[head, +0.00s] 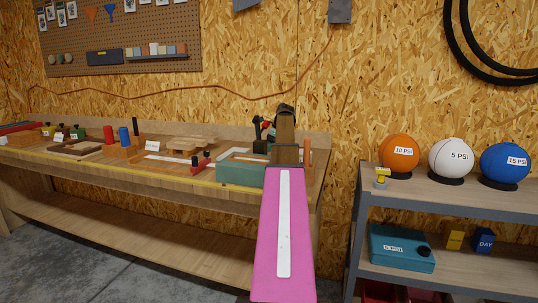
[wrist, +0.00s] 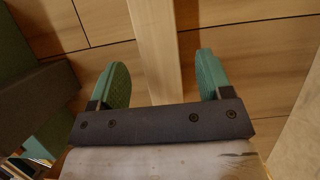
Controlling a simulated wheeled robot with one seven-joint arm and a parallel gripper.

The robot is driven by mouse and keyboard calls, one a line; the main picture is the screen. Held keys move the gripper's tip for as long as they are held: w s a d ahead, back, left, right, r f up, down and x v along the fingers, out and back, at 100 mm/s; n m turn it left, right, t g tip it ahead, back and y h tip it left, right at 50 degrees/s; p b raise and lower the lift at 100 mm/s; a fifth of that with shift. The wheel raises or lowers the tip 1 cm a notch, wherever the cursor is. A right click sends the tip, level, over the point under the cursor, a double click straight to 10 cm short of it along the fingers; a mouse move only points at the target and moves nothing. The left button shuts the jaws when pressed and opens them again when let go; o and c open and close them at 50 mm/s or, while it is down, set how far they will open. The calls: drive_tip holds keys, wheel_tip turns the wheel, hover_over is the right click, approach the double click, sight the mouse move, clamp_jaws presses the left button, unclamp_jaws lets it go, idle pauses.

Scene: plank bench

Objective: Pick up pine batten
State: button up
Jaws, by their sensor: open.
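The pine batten (wrist: 157,45) is a long pale wooden strip running down the middle of the wrist view. My gripper (wrist: 162,68) is open, with one green finger on each side of the batten. Gaps show between both fingers and the wood, and the batten's near end is hidden behind the dark gripper body. I cannot tell how far below the fingertips it lies. In the head view my pink arm reaches over the bench's right end. My fingers are not clear there, and I cannot pick out the batten.
The plank bench (head: 130,171) carries a teal box (head: 239,174) beside my arm, an upright brown peg (head: 306,151), stacked pale boards (head: 181,143) and a blue cylinder (head: 124,137). A grey shelf unit (head: 440,187) with several balls stands right. A dark green object (wrist: 30,50) is left of my fingers.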

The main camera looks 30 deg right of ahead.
drive_tip(key=shift+x, duration=1)
drive_tip(key=c, duration=1)
drive_tip(key=shift+c, duration=0.2)
